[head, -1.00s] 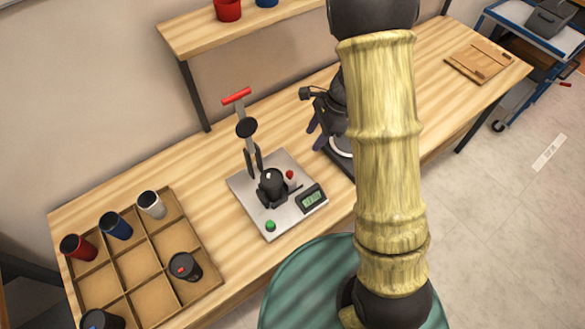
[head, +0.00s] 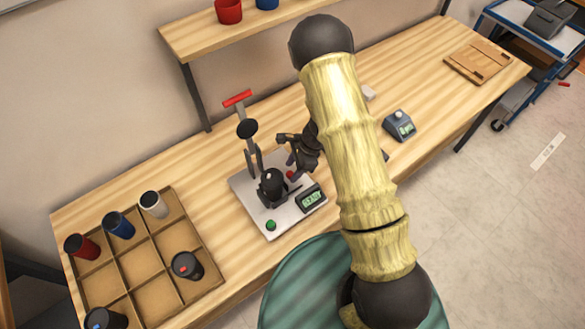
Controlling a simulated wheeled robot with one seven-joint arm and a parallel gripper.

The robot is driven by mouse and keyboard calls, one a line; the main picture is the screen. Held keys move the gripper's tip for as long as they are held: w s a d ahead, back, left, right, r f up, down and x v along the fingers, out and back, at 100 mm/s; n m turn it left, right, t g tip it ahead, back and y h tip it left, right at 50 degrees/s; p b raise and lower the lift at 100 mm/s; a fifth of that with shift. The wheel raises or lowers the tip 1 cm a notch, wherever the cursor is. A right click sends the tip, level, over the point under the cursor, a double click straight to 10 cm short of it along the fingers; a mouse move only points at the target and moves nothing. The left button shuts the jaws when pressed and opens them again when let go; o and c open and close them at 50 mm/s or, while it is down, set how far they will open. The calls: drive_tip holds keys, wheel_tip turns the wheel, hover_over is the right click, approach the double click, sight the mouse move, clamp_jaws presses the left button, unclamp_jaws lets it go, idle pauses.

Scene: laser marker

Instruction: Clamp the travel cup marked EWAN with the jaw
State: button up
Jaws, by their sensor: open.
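The clamping station is a steel plate (head: 287,220) on the bench, with a black jaw unit (head: 272,187) and an upright toggle lever with a red handle (head: 238,98). I cannot tell whether a dark cup sits in the jaw unit. My gripper (head: 291,169) is open beside the jaw unit's upper right, close to the red knob (head: 290,175). Several cups stand in the tray: red (head: 83,246), blue (head: 118,226), white (head: 153,205), black with a red mark (head: 187,265) and dark with a blue mark (head: 105,318). No name is readable on any cup.
The divided tray (head: 205,232) has several empty compartments. A display (head: 311,199) and a green button (head: 271,225) sit on the plate. A small grey device (head: 399,126) and a wooden board (head: 478,62) lie to the right. A shelf (head: 200,37) stands behind.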

drive_tip(key=shift+a+f, duration=0.2)
drive_tip(key=shift+f, duration=0.35)
clamp_jaws()
drive_tip(key=shift+s+a+f+b, duration=0.1)
drive_tip(key=shift+s+a+b, duration=0.2)
drive_tip(key=shift+b, duration=0.35)
drive_tip(key=shift+s+a, duration=0.1)
drive_tip(key=shift+a, duration=0.15)
unclamp_jaws()
